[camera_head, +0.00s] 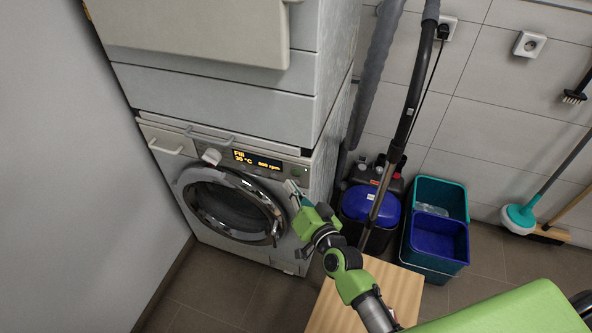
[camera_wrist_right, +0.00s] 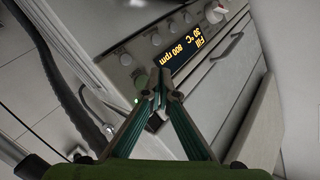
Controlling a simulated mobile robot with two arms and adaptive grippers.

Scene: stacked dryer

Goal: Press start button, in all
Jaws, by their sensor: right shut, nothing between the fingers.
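The washing machine (camera_head: 232,215) stands at the bottom of the stack, with its round door shut. Its lit display (camera_head: 257,160) reads "Fill", "30 °C" and "800 rpm"; it also shows in the wrist view (camera_wrist_right: 182,50). A row of small round buttons (camera_wrist_right: 155,38) runs along the panel beside the display. A small green light (camera_wrist_right: 136,101) glows near the panel's end. Which button is start I cannot tell. My right gripper (camera_head: 294,190) is shut and empty at the right end of the machine's front. In the wrist view its fingertips (camera_wrist_right: 160,86) meet close before the panel; contact is unclear.
A second pale appliance (camera_head: 215,90) is stacked above. A wooden surface (camera_head: 399,284) lies under my right arm. A blue-lidded vacuum cleaner (camera_head: 371,205) with its hose and a teal and blue bucket (camera_head: 438,190) stand to the right. A wall is close on the left.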

